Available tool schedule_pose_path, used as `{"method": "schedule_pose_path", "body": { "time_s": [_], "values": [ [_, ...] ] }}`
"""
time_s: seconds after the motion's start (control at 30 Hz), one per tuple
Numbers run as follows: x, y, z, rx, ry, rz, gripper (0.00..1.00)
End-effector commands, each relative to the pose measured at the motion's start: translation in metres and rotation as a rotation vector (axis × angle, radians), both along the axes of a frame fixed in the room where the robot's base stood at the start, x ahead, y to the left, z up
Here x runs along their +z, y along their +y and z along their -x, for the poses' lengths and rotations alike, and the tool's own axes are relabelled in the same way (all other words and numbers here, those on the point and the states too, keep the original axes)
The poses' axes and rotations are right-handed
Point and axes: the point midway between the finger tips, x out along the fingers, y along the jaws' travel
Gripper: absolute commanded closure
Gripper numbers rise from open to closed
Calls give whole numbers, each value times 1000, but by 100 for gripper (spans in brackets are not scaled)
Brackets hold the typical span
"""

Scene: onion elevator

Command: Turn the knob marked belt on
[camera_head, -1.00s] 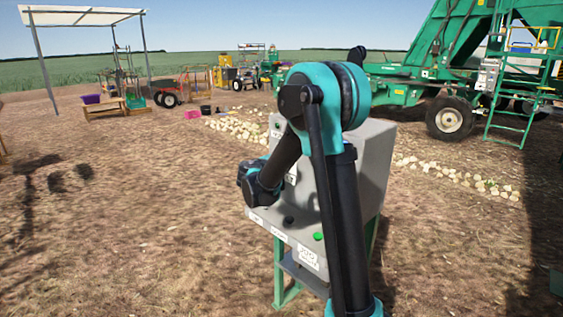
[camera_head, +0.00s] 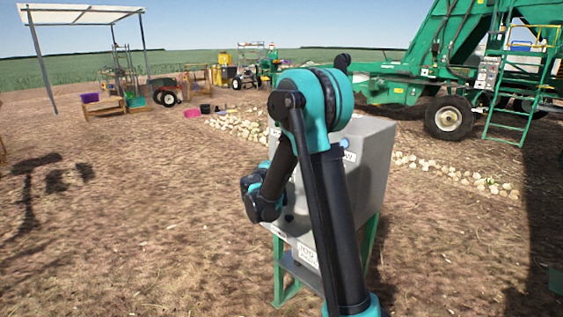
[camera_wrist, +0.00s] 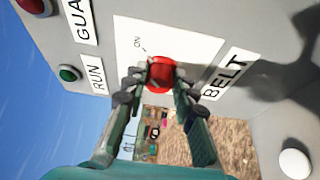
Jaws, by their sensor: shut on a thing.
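The belt knob (camera_wrist: 160,72) is red and shows in the wrist view on a white plate (camera_wrist: 190,45) with the word BELT beside it and a small ON mark near it. My gripper (camera_wrist: 158,80) is shut on this knob, one finger on each side. The fingers cover part of the knob, so I cannot tell how far it is turned. In the head view the knob and my fingers are hidden by my arm. The grey control box (camera_head: 375,165) stands on green legs in front of me.
In the wrist view a green button (camera_wrist: 70,74) sits by a RUN label (camera_wrist: 96,74), a red one (camera_wrist: 34,6) above it, and a white button (camera_wrist: 295,163) at lower right. Pale onions (camera_head: 240,128) lie behind the box. Green machinery (camera_head: 400,88) stands back right.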

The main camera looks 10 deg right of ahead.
Motion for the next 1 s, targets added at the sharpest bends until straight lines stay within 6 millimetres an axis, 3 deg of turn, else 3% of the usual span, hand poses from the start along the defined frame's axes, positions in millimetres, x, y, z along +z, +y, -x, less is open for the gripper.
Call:
{"method": "schedule_pose_path", "body": {
  "time_s": [0.33,0.37,0.5,0.83,1.0],
  "values": [
    [-1,0,1,-1,-1,-3,100],
    [-1,0,1,-1,-1,-3,70],
    [0,0,0,-1,0,-2,53],
    [0,1,2,0,-1,-2,53],
    [0,11,18,2,-1,-2,53]
  ]
}}
